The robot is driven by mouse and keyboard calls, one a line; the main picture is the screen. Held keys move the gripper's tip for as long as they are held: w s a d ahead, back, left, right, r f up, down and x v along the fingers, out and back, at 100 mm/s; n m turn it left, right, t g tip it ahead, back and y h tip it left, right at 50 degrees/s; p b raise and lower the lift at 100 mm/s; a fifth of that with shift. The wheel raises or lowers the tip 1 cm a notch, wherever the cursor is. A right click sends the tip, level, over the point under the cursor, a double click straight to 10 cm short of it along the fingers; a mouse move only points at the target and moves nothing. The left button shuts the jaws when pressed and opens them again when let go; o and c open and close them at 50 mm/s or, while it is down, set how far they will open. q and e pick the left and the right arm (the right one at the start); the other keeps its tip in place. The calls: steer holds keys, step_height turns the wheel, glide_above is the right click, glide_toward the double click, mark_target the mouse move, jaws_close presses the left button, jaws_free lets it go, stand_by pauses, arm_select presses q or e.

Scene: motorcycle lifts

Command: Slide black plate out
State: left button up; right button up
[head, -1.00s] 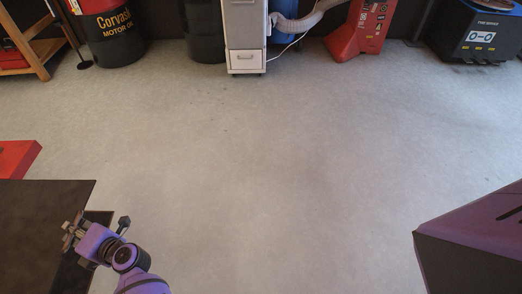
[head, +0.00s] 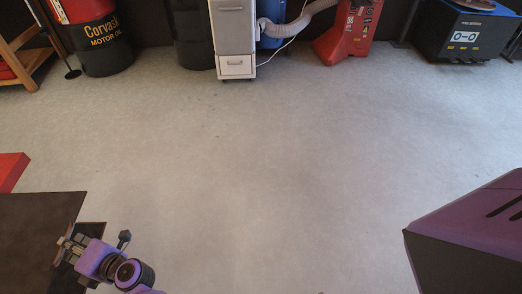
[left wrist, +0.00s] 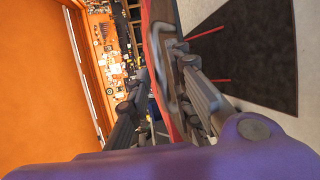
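The black plate (head: 30,235) is a flat dark sheet at the lower left of the head view. A smaller dark brown piece (head: 92,236) shows at its right edge, seemingly lower. My left gripper (head: 68,246) is at the plate's right edge in the head view. In the left wrist view its two fingers (left wrist: 165,85) stand apart. My right gripper is not in view.
A red part (head: 12,170) shows beyond the plate. The grey floor (head: 240,190) ahead is clear. An oil drum (head: 95,40), a white-fronted cabinet (head: 235,40), a red stand (head: 350,35) and a black bin (head: 465,35) line the far side.

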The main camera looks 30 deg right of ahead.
arm_select(q)
steer(key=v, duration=0.4)
steer(key=shift+s+d+r, duration=0.1)
steer(key=shift+s, duration=0.05)
